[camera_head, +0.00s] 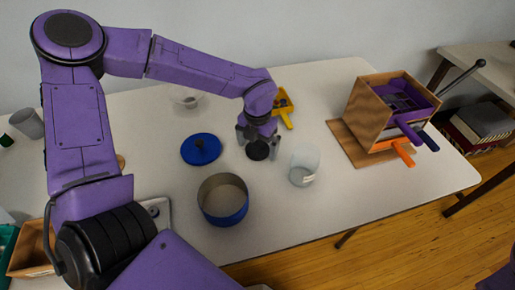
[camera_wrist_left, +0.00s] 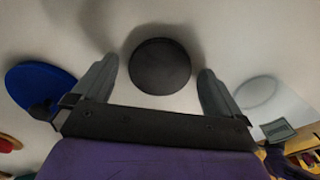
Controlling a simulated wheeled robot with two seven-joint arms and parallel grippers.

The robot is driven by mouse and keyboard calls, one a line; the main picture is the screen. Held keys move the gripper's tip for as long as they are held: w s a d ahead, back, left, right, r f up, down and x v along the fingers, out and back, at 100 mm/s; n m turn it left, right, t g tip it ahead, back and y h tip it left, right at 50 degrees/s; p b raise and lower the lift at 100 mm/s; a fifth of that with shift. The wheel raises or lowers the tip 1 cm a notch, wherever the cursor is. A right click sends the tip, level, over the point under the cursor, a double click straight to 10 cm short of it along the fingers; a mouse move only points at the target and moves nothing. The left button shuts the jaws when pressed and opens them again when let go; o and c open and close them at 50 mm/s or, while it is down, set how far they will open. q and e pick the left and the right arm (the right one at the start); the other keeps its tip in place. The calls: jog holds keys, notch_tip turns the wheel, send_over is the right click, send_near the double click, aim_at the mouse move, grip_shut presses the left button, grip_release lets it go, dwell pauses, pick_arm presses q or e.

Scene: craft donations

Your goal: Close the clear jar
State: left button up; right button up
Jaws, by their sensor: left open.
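The clear jar (camera_head: 304,162) stands open on the table, just right of my left gripper, with something pale low on it. In the wrist view the jar (camera_wrist_left: 262,94) is at the right, with a grey patch on its side. A round black lid (camera_head: 257,152) lies on the table under my left gripper (camera_head: 258,143). In the wrist view the black lid (camera_wrist_left: 160,66) shows between the two spread fingers (camera_wrist_left: 156,72), with pale gaps on both sides. My left gripper is open, pointing down, and empty. My right gripper is not in view.
A blue lid with a dark knob (camera_head: 201,149) lies left of the gripper. An open blue tin (camera_head: 223,200) stands in front. A yellow scoop (camera_head: 285,108) and a clear bowl (camera_head: 185,96) are behind. A wooden box with drawers (camera_head: 372,110) stands right.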

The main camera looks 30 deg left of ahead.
pick_arm(q)
jog(key=c, duration=1)
jog(key=shift+c, duration=0.2)
jog(key=shift+r, duration=0.5)
jog(key=s+d+r, duration=0.8)
jog(key=d+r, duration=0.3)
jog(key=r, duration=0.1)
jog(key=shift+d+b, duration=0.3)
jog(key=shift+b, duration=0.1)
